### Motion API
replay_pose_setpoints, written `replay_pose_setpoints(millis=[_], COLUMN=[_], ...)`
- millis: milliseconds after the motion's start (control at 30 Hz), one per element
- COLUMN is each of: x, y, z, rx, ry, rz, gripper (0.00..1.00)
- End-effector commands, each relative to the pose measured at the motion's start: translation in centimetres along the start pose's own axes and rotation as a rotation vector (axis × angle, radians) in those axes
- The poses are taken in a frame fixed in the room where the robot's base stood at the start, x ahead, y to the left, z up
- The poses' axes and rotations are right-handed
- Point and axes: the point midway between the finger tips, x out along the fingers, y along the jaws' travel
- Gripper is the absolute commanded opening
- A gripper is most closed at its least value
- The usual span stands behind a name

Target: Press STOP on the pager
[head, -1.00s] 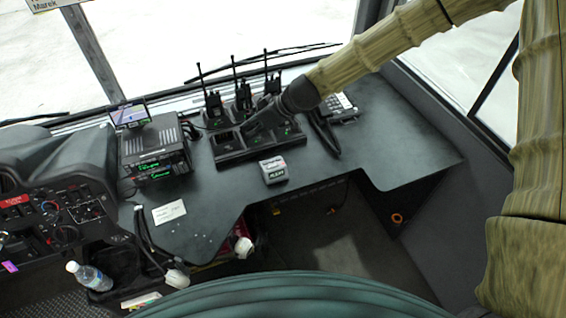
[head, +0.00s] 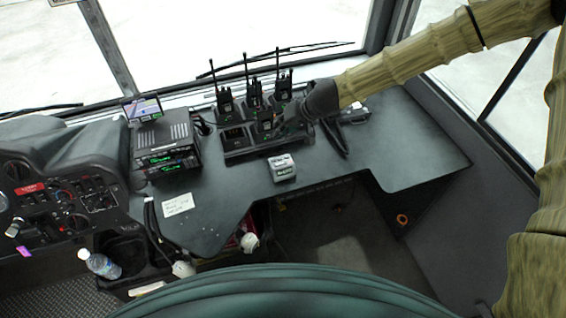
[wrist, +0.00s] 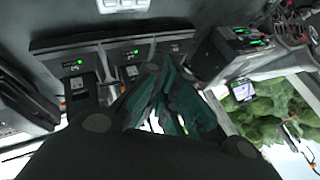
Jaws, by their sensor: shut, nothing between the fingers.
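The pager (head: 282,172) is a small pale grey box standing on the dark dashboard shelf, in front of the radio charger. I cannot read its button labels. In the wrist view only part of the pager (wrist: 122,4) shows, cut off by the top edge, with pale buttons. My gripper (head: 284,131) is shut and empty, over the right part of the charger, beyond the pager and apart from it. In the wrist view the dark fingers (wrist: 162,72) are together, pointing toward the charger.
The charger (head: 237,156) holds several handheld radios with upright antennas. A radio unit (head: 165,140) with green displays stands left. A white card (head: 178,205) lies near the shelf edge. A dark handset (head: 334,138) lies right of the charger. Shelf right of the pager is clear.

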Motion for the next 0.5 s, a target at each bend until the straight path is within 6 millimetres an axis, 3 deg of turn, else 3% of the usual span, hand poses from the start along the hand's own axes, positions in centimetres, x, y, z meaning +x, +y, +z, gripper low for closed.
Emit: replay_pose_setpoints(millis=[500], x=[1.9], y=[1.4], z=[1.3], rx=[0.000], ry=[-0.001], rz=[-0.002], gripper=[0.00])
